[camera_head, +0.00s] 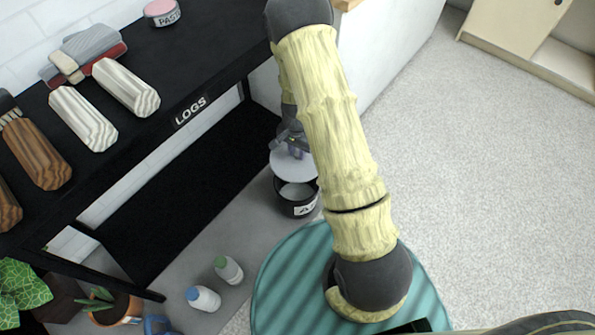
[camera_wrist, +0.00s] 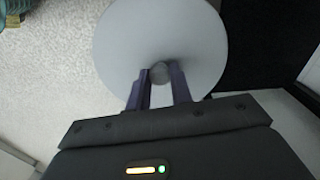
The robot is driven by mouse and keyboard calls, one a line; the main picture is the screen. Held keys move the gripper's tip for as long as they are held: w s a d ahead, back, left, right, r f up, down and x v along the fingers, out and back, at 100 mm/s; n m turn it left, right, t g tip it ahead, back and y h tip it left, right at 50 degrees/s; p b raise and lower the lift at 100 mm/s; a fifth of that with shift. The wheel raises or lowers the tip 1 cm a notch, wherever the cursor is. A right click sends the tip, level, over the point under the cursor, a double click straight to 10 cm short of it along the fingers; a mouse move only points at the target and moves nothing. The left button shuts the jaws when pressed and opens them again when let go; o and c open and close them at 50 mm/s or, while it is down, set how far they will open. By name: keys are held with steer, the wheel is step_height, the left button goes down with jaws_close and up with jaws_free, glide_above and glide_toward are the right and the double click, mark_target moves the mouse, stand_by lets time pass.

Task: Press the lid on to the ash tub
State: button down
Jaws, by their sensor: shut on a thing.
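The lid (camera_head: 291,168) is a pale grey disc with a small round knob (camera_wrist: 160,71) at its centre. My gripper (camera_head: 292,143) is shut on that knob, with one finger on each side of it in the wrist view (camera_wrist: 159,78). The ash tub (camera_head: 292,205) is a dark round tub with a white label, standing on the grey floor strip. In the head view the lid is above and towards the back of the tub, and the tub's opening shows in front of it. The wrist view does not show the tub, which the lid may hide.
A black shelf labelled LOGS (camera_head: 190,112) with several logs on it is at the left. Two small bottles (camera_head: 216,284), one blue-capped and one green-capped, stand in front. A teal striped round mat (camera_head: 290,275) lies under my arm. Potted plants are at lower left.

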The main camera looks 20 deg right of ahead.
mark_target(297, 162)
steer(key=shift+m, duration=0.8)
step_height(297, 162, down, 7)
steer(key=b, duration=0.5)
steer(key=shift+r+b, duration=0.1)
steer(key=shift+b, duration=0.2)
steer(key=shift+r, duration=0.1)
step_height(297, 162, down, 6)
steer(key=b, duration=0.5)
steer(key=shift+f, duration=0.25)
steer(key=shift+p, duration=0.35)
steer(key=shift+a+f+p, duration=0.1)
steer(key=shift+f+p, duration=0.1)
steer(key=shift+p, duration=0.1)
stand_by(1.0)
